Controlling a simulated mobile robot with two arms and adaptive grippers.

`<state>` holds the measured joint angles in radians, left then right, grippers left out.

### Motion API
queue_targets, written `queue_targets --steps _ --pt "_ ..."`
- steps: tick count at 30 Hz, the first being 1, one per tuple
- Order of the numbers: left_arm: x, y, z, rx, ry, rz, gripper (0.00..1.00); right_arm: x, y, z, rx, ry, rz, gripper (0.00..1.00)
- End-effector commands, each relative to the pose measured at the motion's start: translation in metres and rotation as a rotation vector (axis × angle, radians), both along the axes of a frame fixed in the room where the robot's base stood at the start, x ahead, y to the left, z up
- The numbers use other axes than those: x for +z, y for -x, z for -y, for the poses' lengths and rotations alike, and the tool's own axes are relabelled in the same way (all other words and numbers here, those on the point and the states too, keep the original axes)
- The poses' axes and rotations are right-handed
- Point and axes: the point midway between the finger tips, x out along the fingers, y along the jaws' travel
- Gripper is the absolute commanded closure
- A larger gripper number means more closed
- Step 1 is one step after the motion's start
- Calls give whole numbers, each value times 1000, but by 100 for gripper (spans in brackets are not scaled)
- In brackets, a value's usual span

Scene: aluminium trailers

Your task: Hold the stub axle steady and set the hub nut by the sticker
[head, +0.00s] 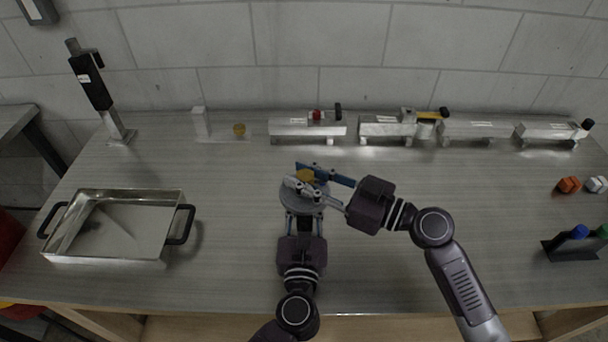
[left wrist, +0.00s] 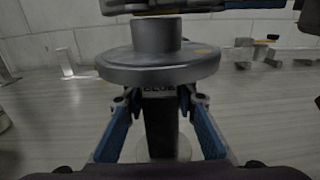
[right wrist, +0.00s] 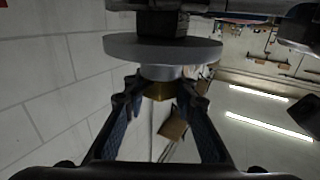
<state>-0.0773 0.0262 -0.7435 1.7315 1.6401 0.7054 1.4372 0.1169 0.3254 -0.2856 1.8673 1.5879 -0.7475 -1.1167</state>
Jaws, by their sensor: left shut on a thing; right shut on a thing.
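The stub axle, with its round grey hub disc (head: 290,201), stands upright mid-table in the head view. My left gripper (head: 304,214) comes from the front and is shut on the dark square post (left wrist: 161,125) below the disc (left wrist: 160,68). Lettering that seems to read "BLUE" shows on the post just under the disc, partly hidden. My right gripper (head: 304,180) reaches in from the right above the disc. It is shut on the brass hub nut (head: 305,175). The nut (right wrist: 158,91) sits between its fingers at the collar (right wrist: 160,72) in the right wrist view.
A metal tray (head: 174,197) with dark handles stands at the left. Aluminium fixtures (head: 385,129) line the back edge, with a small brass piece (head: 239,129) beside them. An orange nut (head: 569,185), a white nut (head: 596,184) and a marker holder (head: 570,250) are at the right.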

Motion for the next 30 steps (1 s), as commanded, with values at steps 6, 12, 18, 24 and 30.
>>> queue_targets --steps 6,12,18,24,30 --pt "0 0 0 -1 -1 0 100 0 -2 1 149 2 -1 99" --pt "0 0 1 -2 -1 1 100 0 -1 0 288 0 -1 99" --pt "0 0 1 -2 -1 1 100 -1 0 0 391 -1 -1 99" --pt "0 1 1 -2 -1 1 100 -1 1 0 448 0 -1 99" --pt "0 1 1 -2 -1 1 100 -1 2 0 464 0 -1 99"
